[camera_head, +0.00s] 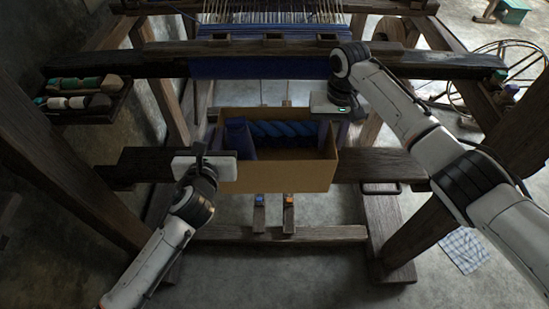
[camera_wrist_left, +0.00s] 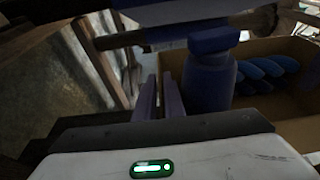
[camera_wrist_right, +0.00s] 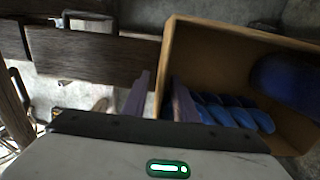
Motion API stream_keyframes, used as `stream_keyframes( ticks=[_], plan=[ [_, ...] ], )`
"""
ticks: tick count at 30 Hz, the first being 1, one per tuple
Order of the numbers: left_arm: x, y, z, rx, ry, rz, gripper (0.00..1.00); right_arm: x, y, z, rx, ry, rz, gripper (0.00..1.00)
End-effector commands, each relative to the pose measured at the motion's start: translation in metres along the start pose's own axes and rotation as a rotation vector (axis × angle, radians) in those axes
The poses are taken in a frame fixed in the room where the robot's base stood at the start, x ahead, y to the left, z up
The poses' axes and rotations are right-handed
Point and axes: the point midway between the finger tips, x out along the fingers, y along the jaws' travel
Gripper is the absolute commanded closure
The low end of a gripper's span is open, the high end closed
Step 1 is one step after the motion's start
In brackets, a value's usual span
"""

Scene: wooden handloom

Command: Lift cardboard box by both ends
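The open-topped cardboard box (camera_head: 285,178) sits level at the loom's front beam. It holds blue twisted yarn (camera_head: 285,130) and darker blue rolls near its ends. My left gripper (camera_head: 203,150) is at the box's left end. In the left wrist view its fingers (camera_wrist_left: 161,98) are close together, with a narrow gap at the box's end wall; they look shut on that wall, which they largely hide. My right gripper (camera_head: 335,118) is at the right end. In the right wrist view its fingers (camera_wrist_right: 160,98) stand apart, one on each side of the box wall (camera_wrist_right: 172,60).
The dark wooden beam (camera_head: 385,166) runs left and right of the box. The loom's upper beam (camera_head: 430,66) and blue cloth are behind it. A tray of spools (camera_head: 85,100) hangs at the left. Pedals (camera_head: 288,213) and open floor lie below.

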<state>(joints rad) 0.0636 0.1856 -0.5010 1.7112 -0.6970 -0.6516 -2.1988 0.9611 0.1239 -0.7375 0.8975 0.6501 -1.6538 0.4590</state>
Motion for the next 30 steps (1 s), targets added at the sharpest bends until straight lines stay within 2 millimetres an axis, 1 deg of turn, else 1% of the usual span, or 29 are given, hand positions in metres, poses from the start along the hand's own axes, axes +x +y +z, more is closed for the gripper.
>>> stream_keyframes(
  ticks=[1,5,14,15,16,18,19,30],
  plan=[
    [0.0049,-0.0006,0.0007,-0.001,-0.001,-0.001,0.91,0.0041,-0.0002,0.0004,0.000,-0.001,0.000,0.74],
    [0.0108,-0.0007,0.0000,-0.001,0.001,-0.001,0.91,0.0093,-0.0003,0.0002,0.000,0.000,0.000,0.74],
    [0.0118,-0.0006,0.0002,-0.001,0.000,-0.001,0.91,0.0102,-0.0004,0.0001,0.000,0.001,0.000,0.74],
    [0.0118,-0.0006,0.0002,-0.001,0.000,-0.001,0.98,0.0102,-0.0003,0.0001,0.000,0.000,0.000,0.81],
    [0.0118,-0.0006,0.0002,-0.001,0.000,-0.001,1.00,0.0101,-0.0003,0.0001,0.000,0.000,0.000,0.86],
    [0.0117,-0.0006,0.0001,-0.001,0.000,-0.001,1.00,0.0101,-0.0003,0.0001,0.000,0.000,0.000,0.98],
    [0.0117,-0.0006,0.0001,-0.001,0.000,-0.001,1.00,0.0101,-0.0003,0.0001,0.000,0.000,0.000,1.00],
    [0.0115,-0.0008,0.0000,0.000,0.000,-0.002,1.00,0.0098,0.0001,-0.0001,-0.001,0.001,0.001,1.00]
  ],
)
